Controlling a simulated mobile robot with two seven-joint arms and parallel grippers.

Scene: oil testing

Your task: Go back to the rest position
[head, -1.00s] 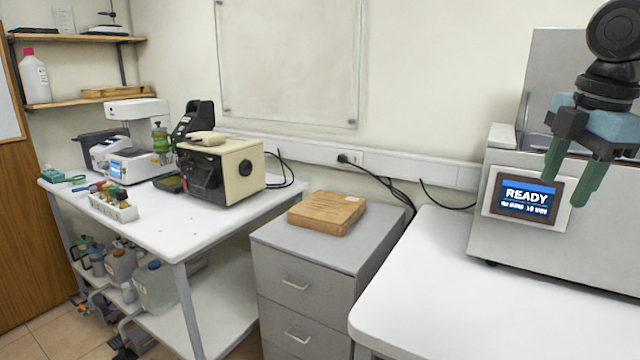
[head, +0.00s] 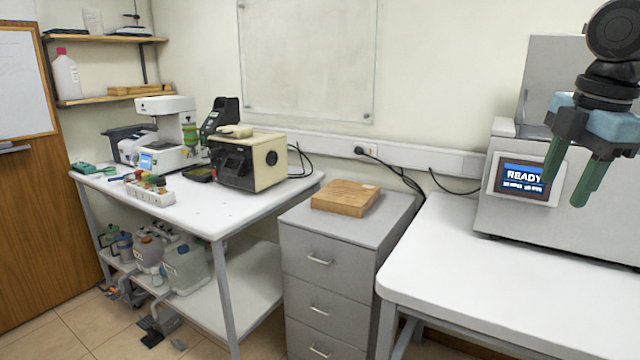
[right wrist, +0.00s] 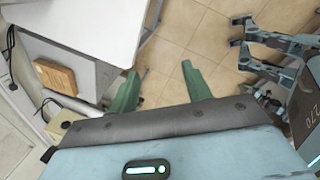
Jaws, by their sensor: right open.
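My right gripper (head: 564,192) hangs at the upper right of the head view, its two green fingers pointing down. The fingers are apart and nothing is between them. In the head view it overlaps the grey machine (head: 590,212) with a READY screen (head: 521,180). In the right wrist view the fingers of the right gripper (right wrist: 160,68) are spread, with tiled floor behind them. My left gripper does not show in the head view, and I cannot make it out in the wrist view.
A grey drawer cabinet (head: 322,285) bears a wooden block (head: 345,198). The left table (head: 225,212) holds a beige device (head: 265,160), a microscope-like instrument (head: 170,130) and a bottle rack (head: 150,194). Containers (head: 188,268) stand below. Tiled floor (head: 60,330) shows.

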